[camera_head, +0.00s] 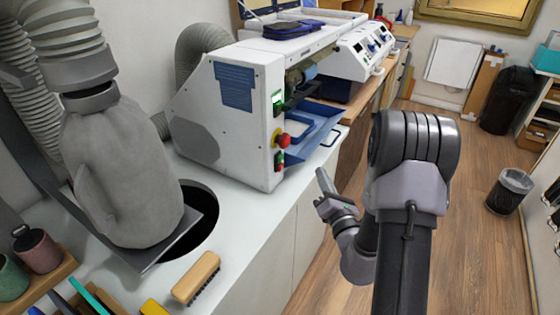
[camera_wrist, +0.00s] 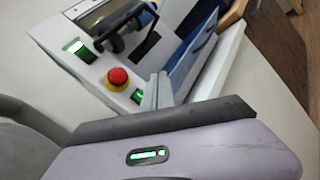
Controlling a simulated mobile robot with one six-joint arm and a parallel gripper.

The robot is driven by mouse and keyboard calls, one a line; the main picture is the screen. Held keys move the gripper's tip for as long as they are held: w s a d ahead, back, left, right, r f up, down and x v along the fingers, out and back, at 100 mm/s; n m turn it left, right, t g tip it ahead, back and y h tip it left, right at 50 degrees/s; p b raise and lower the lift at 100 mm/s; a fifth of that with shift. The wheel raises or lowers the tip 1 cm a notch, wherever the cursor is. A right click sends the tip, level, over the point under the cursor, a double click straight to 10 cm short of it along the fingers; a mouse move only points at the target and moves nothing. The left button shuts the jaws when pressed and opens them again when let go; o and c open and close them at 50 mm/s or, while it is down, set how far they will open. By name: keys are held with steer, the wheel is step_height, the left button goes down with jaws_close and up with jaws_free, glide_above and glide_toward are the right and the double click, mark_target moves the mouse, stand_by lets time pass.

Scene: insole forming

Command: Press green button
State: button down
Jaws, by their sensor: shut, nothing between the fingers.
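A white machine (camera_head: 235,110) stands on the white counter, with its control side facing my arm. A small green button (camera_head: 280,160) sits low on that side, below a red emergency knob on a yellow collar (camera_head: 282,140). A lit green switch (camera_head: 277,98) is higher up. In the wrist view the green button (camera_wrist: 137,96) is just left of my fingers, below the red knob (camera_wrist: 117,76). My gripper (camera_head: 321,178) is shut and empty, in front of and to the right of the button, apart from it in the head view. My fingers (camera_wrist: 158,80) partly cover the panel in the wrist view.
A blue tray (camera_head: 318,122) juts from the machine's opening near my gripper. A grey covered hose unit (camera_head: 120,170), a round hole and a wooden brush (camera_head: 197,278) are on the counter at left. Open floor (camera_head: 450,250) lies to the right.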

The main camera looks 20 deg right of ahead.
mark_target(281, 158)
steer(key=w+a+p, duration=0.3)
steer(key=w+a, duration=0.2)
steer(key=w, duration=0.2)
steer(key=shift+a+p, duration=0.25)
steer(key=shift+p, duration=0.1)
stand_by(2.0)
steer(key=shift+w+a, duration=0.25)
steer(key=shift+w, duration=0.1)
